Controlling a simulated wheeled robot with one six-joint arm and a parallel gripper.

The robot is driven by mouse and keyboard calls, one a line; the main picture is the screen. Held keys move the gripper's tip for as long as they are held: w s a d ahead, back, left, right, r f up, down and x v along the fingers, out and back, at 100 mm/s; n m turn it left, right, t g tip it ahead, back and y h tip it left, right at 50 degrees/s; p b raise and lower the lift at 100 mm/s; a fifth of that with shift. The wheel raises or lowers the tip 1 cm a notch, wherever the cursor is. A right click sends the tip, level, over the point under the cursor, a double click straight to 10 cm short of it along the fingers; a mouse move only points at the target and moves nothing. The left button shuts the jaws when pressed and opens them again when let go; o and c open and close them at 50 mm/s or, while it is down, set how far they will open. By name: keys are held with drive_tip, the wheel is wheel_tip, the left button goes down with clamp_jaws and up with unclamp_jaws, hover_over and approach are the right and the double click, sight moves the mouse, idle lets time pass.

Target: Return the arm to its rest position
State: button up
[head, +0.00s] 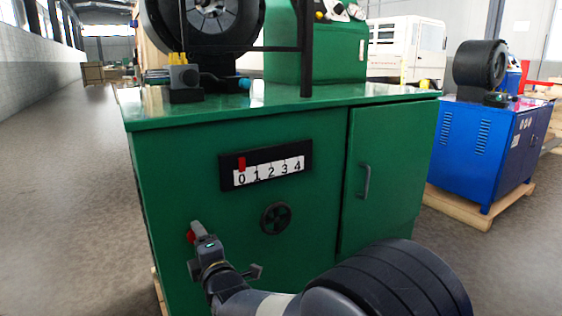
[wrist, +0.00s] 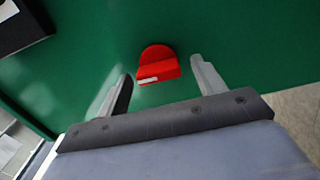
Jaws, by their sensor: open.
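My gripper (head: 195,247) is in front of the lower left of the green cabinet's front. The wrist view shows its two grey fingers spread apart and empty. A red knob (wrist: 157,66) with a white mark on its lower edge is on the green panel. It appears between the fingertips in that view, with a gap on each side; I cannot tell how deep the fingers reach around it. In the head view, only a bit of the red knob (head: 191,236) shows beside my gripper. My arm extends from the lower right, bent low before the cabinet.
The green cabinet (head: 180,190) carries a black-framed 0–4 scale (head: 266,165) with a red marker at 0, a black handwheel (head: 276,218) and a door handle (head: 365,181). A blue machine (head: 480,150) stands on a pallet at right. Open floor (head: 60,200) lies at left.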

drive_tip(key=p+v, duration=0.2)
drive_tip(key=v, duration=0.8)
drive_tip(key=w+a+m+p, duration=0.5)
drive_tip(key=w+m, duration=0.4)
drive_tip(key=m, duration=0.9)
drive_tip(key=shift+r, duration=0.25)
idle(0.5)
drive_tip(key=shift+a, duration=0.1)
